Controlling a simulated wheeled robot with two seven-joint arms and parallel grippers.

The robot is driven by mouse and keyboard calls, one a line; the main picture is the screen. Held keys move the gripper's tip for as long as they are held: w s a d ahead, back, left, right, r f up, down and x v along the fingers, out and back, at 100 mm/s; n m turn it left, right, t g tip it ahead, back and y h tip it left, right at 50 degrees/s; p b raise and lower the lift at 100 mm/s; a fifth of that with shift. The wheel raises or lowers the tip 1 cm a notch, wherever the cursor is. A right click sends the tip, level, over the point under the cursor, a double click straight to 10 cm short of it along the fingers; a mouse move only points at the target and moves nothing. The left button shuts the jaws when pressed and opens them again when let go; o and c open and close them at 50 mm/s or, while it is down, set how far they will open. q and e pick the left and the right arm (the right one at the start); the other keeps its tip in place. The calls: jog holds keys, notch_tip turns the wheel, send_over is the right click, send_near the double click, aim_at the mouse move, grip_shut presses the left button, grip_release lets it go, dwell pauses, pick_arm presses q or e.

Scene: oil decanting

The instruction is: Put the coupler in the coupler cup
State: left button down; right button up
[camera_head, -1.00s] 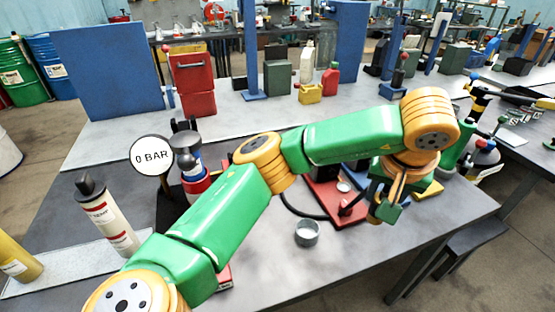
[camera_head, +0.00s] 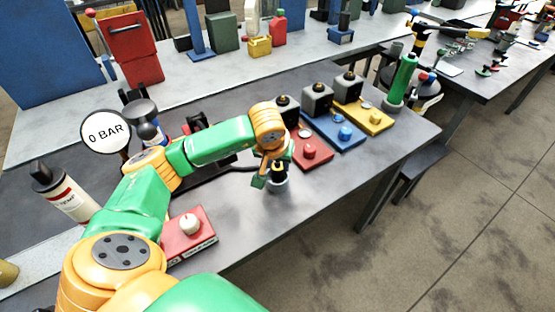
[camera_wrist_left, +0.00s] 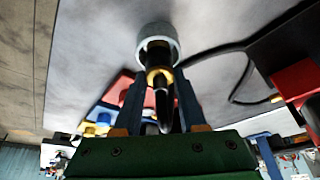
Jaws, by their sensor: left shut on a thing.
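The coupler is a dark piece with a brass-yellow ring; in the left wrist view the coupler (camera_wrist_left: 161,76) sits between my fingers. My left gripper (camera_head: 269,177) is shut on it, and its fingers show in the wrist view (camera_wrist_left: 160,104). The coupler cup, a small grey round cup (camera_head: 278,186), stands on the table just under the gripper. In the wrist view the cup (camera_wrist_left: 157,32) lies straight beyond the coupler. The coupler's far end overlaps the cup's mouth; I cannot tell how deep it is. My right gripper is out of view.
Red (camera_head: 314,152), blue (camera_head: 338,135) and yellow (camera_head: 372,119) plates with dark blocks stand right of the cup. A red box with a white knob (camera_head: 190,229) is at the front left. A 0 BAR gauge (camera_head: 105,131) stands left.

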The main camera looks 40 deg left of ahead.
pick_arm(q)
jog(key=shift+f, duration=0.15)
jog(key=shift+f+b, duration=0.2)
jog(key=shift+b, duration=0.1)
jog(key=shift+c, duration=2.4)
grip_release()
jog(key=shift+r, duration=0.15)
jog(key=shift+r, duration=0.25)
jog(key=v, duration=1.1)
jog(key=shift+s+r+p, duration=0.25)
jog(key=shift+s+p, duration=0.1)
